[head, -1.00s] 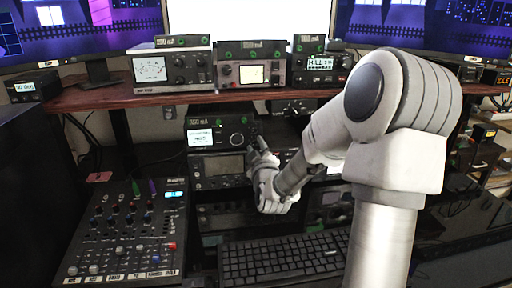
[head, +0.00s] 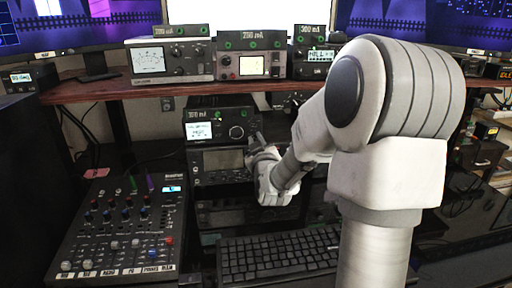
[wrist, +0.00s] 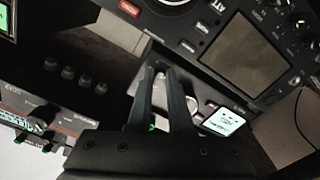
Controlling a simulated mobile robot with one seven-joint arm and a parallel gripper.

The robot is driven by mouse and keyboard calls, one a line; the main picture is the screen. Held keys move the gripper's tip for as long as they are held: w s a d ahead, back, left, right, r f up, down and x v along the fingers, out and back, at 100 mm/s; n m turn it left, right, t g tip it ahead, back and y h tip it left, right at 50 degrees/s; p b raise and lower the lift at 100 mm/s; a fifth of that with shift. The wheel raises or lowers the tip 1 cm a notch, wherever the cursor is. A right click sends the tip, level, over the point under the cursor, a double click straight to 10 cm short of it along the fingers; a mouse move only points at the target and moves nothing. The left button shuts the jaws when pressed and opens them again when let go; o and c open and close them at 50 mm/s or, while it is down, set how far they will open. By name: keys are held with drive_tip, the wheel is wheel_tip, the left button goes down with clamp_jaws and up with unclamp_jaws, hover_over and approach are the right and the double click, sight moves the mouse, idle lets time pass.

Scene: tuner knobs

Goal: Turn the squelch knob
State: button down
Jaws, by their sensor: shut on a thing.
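A black tuner unit (head: 205,114) with a lit white display and a large round dial (head: 236,132) sits under the shelf. In the wrist view the unit appears upside down, with its lit display (wrist: 222,122) and the dial (wrist: 192,103) beside my fingers. My gripper (head: 252,146) is at the right part of the unit's front, right of the dial. In the wrist view my gripper (wrist: 160,72) has its two dark fingers close together, shut on a small knob on the panel. The fingers hide this knob, and I cannot read its label.
A radio with a grey screen (head: 224,160) sits directly below the tuner. A wooden shelf (head: 110,92) with more devices overhangs it. A mixer (head: 120,225) stands at left and a keyboard (head: 280,253) in front. My arm covers the right side.

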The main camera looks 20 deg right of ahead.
drive_tip(key=shift+m+b, duration=0.35)
drive_tip(key=shift+m, duration=0.55)
drive_tip(key=shift+r, duration=0.1)
drive_tip(key=c, duration=0.8)
unclamp_jaws()
